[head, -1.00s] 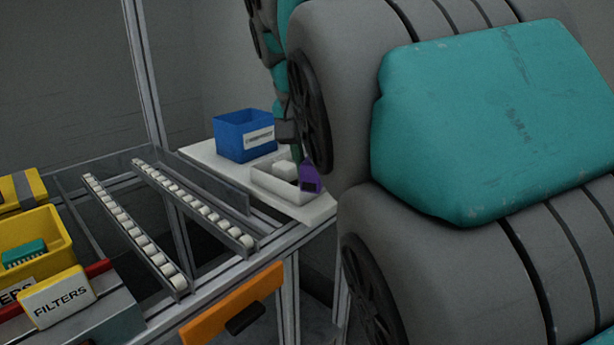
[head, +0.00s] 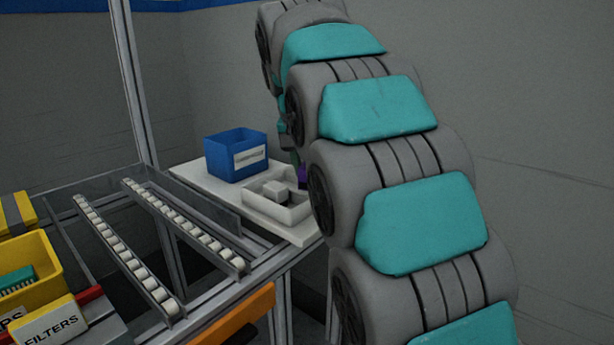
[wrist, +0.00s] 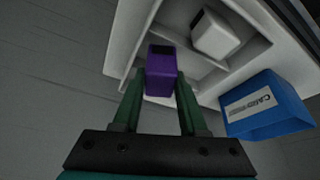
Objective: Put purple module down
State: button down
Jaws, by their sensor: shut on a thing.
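The purple module (wrist: 160,77) is held between the two green fingers of my gripper (wrist: 160,88) in the wrist view. A sliver of the purple module (head: 302,176) shows in the head view, beside my arm, which hides the rest. A white tray with compartments (head: 262,203) lies on the white tabletop. It also shows in the wrist view (wrist: 133,38), where the module overlaps one of its compartments. I cannot tell whether the module touches the tray. A white module (wrist: 215,34) sits in the neighbouring compartment; it also shows in the head view (head: 275,191).
A blue labelled bin (head: 236,156) stands behind the tray on the white tabletop (head: 195,178); it is at the right in the wrist view (wrist: 267,108). Roller rails (head: 125,250) run to the left. A yellow bin (head: 30,270) is at the far left. An orange panel (head: 240,318) is in front.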

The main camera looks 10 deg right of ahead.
jog(key=shift+w+d, duration=0.25)
jog(key=shift+w, duration=0.65)
jog(key=shift+f+p, duration=0.3)
jog(key=shift+f, duration=1.5)
jog(key=shift+f, duration=0.1)
jog(key=c, duration=0.7)
grip_release()
jog(key=shift+c, duration=0.2)
jog(key=v, duration=1.2)
jog(key=s+f+n+g+y, duration=0.1)
jog(key=s+f+n+g, duration=0.1)
jog(key=s+f, duration=1.3)
jog(key=s+f+n+g+y, duration=0.1)
jog(key=s+f+n+g, duration=0.2)
jog(key=s+f, duration=1.3)
jog(key=s+n, duration=0.1)
jog(key=s, duration=0.5)
jog(key=shift+s+d+f+g, duration=0.15)
jog(key=shift+d+f+g, duration=0.1)
jog(key=shift+d+g, duration=0.05)
